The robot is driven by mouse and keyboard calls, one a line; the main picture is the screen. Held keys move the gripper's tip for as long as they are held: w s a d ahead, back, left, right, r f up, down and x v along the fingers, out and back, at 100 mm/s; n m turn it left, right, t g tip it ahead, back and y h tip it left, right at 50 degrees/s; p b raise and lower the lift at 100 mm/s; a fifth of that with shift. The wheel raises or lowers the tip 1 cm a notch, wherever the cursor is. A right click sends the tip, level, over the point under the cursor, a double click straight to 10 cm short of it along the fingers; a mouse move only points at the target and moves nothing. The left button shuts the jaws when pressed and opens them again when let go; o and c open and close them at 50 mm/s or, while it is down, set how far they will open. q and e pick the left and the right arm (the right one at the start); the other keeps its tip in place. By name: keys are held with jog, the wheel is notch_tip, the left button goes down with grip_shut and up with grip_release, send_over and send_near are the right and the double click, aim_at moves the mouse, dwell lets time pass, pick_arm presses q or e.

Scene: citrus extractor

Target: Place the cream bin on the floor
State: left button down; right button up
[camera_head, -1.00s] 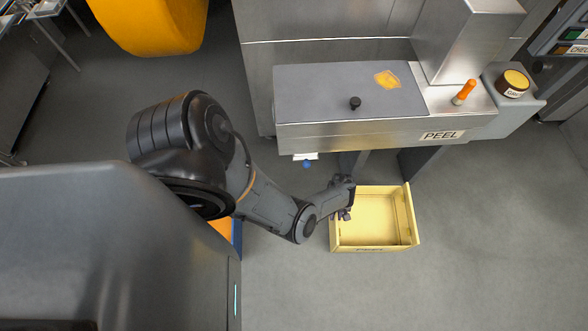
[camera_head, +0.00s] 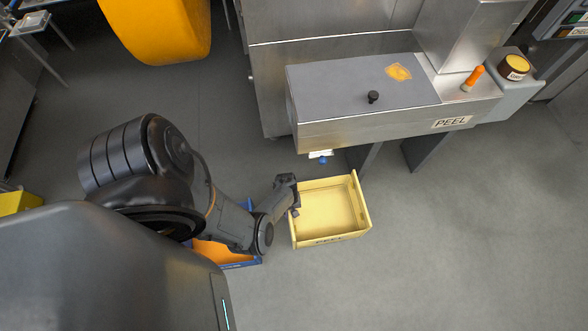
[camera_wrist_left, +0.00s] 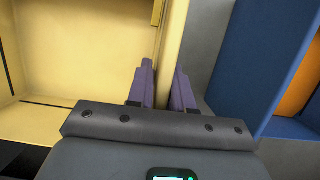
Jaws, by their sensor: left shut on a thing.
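The cream bin (camera_head: 330,208) is an open, pale-yellow box in front of the PEEL machine in the head view. My left gripper (camera_head: 294,196) is shut on its left wall. In the left wrist view, the two purple fingers of the left gripper (camera_wrist_left: 160,88) stand on either side of the cream bin's wall (camera_wrist_left: 172,45), with the bin's inside (camera_wrist_left: 70,60) at left. The bin looks empty and roughly level. I cannot tell whether its underside touches the floor (camera_head: 430,250). My right gripper is not in view.
The PEEL machine (camera_head: 370,100) stands behind the bin. A blue bin with an orange inside (camera_head: 222,254) is partly hidden behind my left arm; its blue wall (camera_wrist_left: 250,60) is close to the gripper in the wrist view. Open floor lies to the right and front.

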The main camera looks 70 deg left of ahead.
pick_arm(q)
jog(key=w+a+b, duration=0.1)
jog(key=a+b, duration=0.6)
jog(key=a, duration=0.8)
jog(key=shift+w+a, duration=0.25)
jog(key=shift+a, duration=0.1)
jog(key=f+b, duration=0.1)
jog(key=b, duration=0.1)
jog(key=a+f+b, duration=0.1)
jog(key=f+b, duration=0.1)
jog(key=shift+w+f+b, duration=0.1)
jog(key=shift+f+b, duration=0.1)
jog(key=shift+b, duration=0.15)
jog(key=shift+f, duration=0.1)
